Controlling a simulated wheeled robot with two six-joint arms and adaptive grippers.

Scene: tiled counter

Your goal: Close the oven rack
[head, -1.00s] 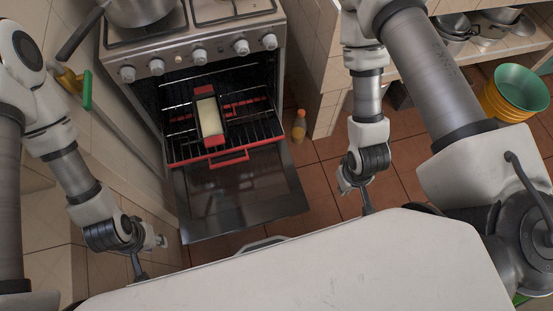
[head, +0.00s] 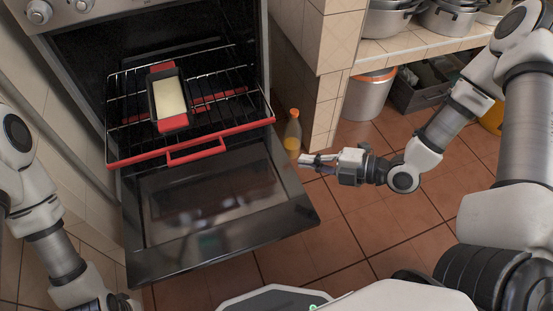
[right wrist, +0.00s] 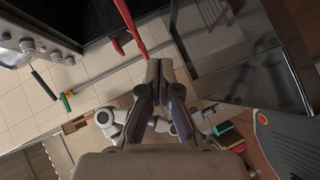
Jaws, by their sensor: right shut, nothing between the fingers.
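The oven rack (head: 108,140) is a wire rack with a red front bar and a red handle (head: 196,152). It sticks out of the oven above the lowered door (head: 220,215). A dark pan with red ends (head: 171,121) sits on it, with a pale filling. My right gripper (head: 308,160) is right of the rack, pointing left, apart from it. In the right wrist view its fingers (right wrist: 158,68) are shut and empty, and red rack trim (right wrist: 132,28) shows beyond them. My left gripper is at the bottom left, mostly cut off by the frame edge.
An orange bottle (head: 292,132) stands on the floor between the oven and the tiled counter (head: 335,45). Pots stand on the counter, and a large pot (head: 369,94) and a crate (head: 420,92) are below it. Tiled floor is clear right of the door.

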